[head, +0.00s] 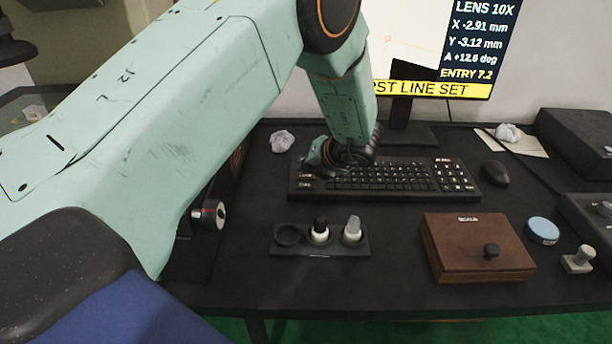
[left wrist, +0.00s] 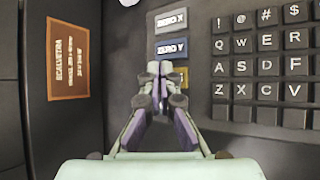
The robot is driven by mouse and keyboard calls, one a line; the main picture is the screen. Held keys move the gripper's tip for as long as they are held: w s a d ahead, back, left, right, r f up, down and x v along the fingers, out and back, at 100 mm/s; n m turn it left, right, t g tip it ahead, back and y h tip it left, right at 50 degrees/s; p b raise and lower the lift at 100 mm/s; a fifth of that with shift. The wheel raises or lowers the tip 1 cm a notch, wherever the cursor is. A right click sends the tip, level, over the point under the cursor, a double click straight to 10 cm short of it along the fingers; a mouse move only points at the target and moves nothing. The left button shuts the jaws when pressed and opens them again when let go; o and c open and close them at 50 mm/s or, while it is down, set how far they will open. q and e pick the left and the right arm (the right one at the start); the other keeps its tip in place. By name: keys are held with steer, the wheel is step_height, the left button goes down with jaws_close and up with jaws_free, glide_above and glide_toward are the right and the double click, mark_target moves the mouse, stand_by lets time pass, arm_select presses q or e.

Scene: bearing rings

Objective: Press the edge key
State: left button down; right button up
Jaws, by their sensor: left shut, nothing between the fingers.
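The black keyboard (head: 395,181) lies on the desk below the monitor. In the left wrist view, its left end carries a grey ZERO X key (left wrist: 171,20), a blue ZERO Y key (left wrist: 171,49) and, below them, a yellow key (left wrist: 181,70) mostly hidden by my fingers. No label shows on the yellow key. My left gripper (left wrist: 160,75) is shut and empty, with its fingertips over the yellow key. Whether they touch it I cannot tell. In the head view, the left gripper (head: 317,160) points down over the keyboard's left end. My right gripper is not in view.
The monitor (head: 495,45) shows readings and a yellow bar ending in "ST LINE SET". A holder (head: 287,251) with small pieces and a brown wooden box (head: 455,262) stand in front of the keyboard. A mouse (head: 495,173) is at its right. Crumpled paper (head: 282,141) lies behind left.

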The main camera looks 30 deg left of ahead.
mark_target(308, 178)
arm_select(q)
steer(key=shift+f, duration=0.35)
stand_by(0.5)
steer(key=shift+r, duration=0.1)
steer(key=shift+r+p, duration=0.45)
steer(key=shift+r, duration=0.25)
steer(key=shift+r+p, duration=2.1)
steer(key=shift+r, duration=0.4)
